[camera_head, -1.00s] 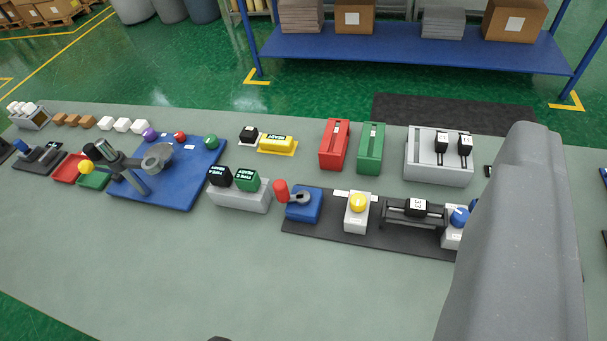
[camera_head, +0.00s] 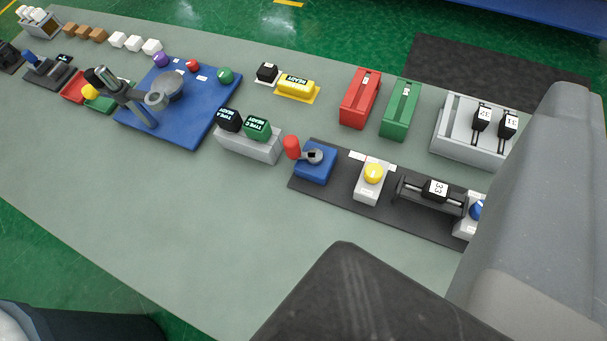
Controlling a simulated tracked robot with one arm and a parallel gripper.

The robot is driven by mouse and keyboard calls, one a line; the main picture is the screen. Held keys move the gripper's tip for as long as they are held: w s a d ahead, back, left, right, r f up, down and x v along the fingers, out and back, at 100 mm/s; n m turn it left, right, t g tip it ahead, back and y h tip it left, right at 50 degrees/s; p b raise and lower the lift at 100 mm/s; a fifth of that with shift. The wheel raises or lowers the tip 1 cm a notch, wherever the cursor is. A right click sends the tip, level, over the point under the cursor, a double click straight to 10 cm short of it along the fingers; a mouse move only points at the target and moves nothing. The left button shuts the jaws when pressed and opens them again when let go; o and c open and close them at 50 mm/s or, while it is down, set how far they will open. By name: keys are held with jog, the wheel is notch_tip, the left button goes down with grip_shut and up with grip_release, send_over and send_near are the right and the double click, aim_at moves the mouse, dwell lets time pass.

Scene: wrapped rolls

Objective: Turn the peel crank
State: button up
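A crank stands on the dark mat near the middle of the camera view: a blue box (camera_head: 318,172) with a grey hub and arm and a red handle (camera_head: 291,147). The red handle points to the left of the hub. I cannot read a label on it, so the name peel crank is not confirmed. A roll marked 33 (camera_head: 436,189) lies in a dark holder on the same mat. My gripper's fingers are not in view. Grey and dark parts of my arm fill the right and lower middle, apart from the crank in the picture.
A yellow button on a white box (camera_head: 373,176) stands just right of the crank. A grey stand (camera_head: 247,151) with black and green blocks is to its left. A blue board (camera_head: 198,130) with a microscope-like device lies farther left. The bench front (camera_head: 180,210) is clear.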

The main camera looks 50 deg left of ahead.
jog(key=w+a+f+n+g+p, duration=0.3)
jog(key=w+a+f+n, duration=0.15)
jog(key=w, duration=0.45)
jog(key=n+g+p, duration=1.1)
jog(key=n+p, duration=0.1)
jog(key=n, duration=0.4)
send_over(291, 140)
notch_tip(291, 140, down, 28)
notch_tip(291, 140, down, 13)
jog(key=shift+f+p, duration=0.1)
jog(key=shift+p, duration=0.95)
jog(key=c, duration=1)
